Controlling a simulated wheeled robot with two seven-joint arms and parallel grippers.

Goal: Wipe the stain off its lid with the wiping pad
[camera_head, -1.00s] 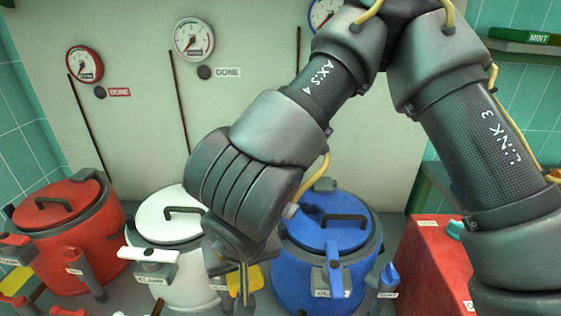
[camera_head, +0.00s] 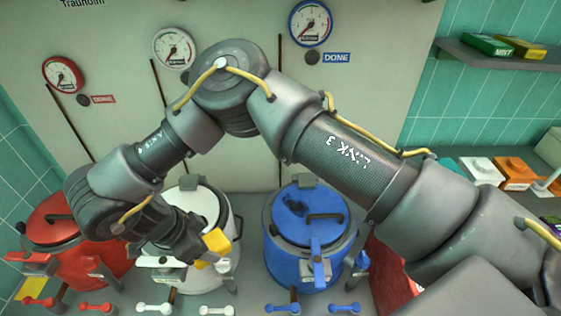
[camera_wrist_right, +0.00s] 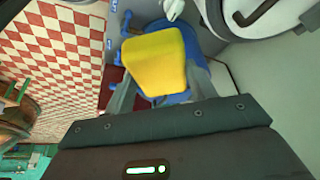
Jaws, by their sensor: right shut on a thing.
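The blue kettle (camera_head: 290,262) stands right of the middle, with a dark stain (camera_head: 295,206) on its blue lid (camera_head: 318,201), left of the black handle. My right gripper (camera_head: 203,246) is shut on the yellow wiping pad (camera_head: 216,246). It holds the pad over the front right of the white kettle (camera_head: 213,275), left of the blue kettle and apart from the stain. The right wrist view shows the pad (camera_wrist_right: 153,62) between the fingers, with blue surfaces behind it. My left gripper is not in view.
The red kettle (camera_head: 85,268) stands at the left, partly behind my right arm. The white lid (camera_head: 196,203) is near the gripper. A blue clamp (camera_head: 316,250) stands at the blue kettle's front. Several small handles line the front. Gauges hang on the back wall.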

